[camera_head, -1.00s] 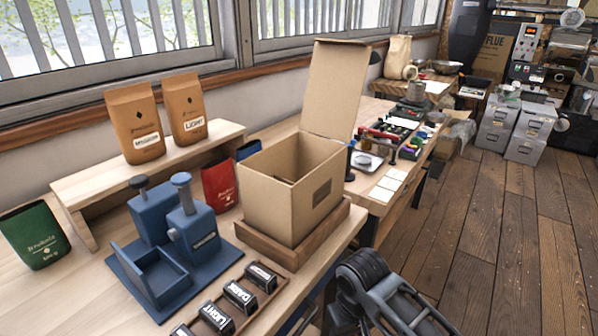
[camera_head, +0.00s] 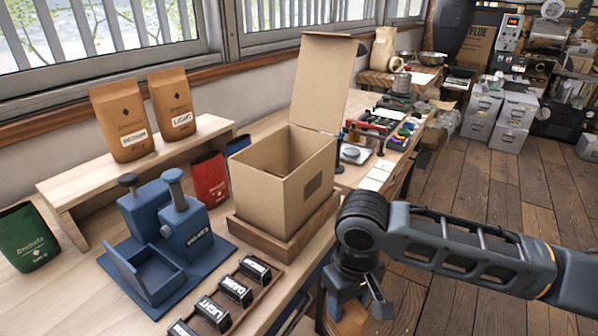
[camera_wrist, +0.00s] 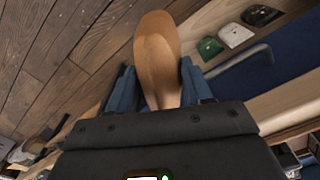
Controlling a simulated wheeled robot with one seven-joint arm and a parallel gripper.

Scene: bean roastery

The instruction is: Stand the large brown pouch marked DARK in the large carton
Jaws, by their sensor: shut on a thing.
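My gripper (camera_wrist: 160,88) is shut on a brown pouch (camera_wrist: 156,50), seen between its blue fingers in the wrist view. In the head view the brown pouch (camera_head: 350,320) is partly cut off at the bottom edge, below my gripper (camera_head: 348,292). Its marking does not show. The large carton (camera_head: 275,200) stands open on a wooden base on the bench, its lid (camera_head: 320,80) raised at the back. My gripper is in front of the carton and to its right, apart from it. The carton's floor is hidden.
Brown pouches marked MEDIUM (camera_head: 122,120) and LIGHT (camera_head: 172,105) stand on a wooden riser (camera_head: 150,160). A red pouch (camera_head: 210,180), a blue sealer-like device (camera_head: 165,220) and a tray of label blocks (camera_head: 235,290) are left of the carton. A green pouch (camera_head: 28,238) stands far left.

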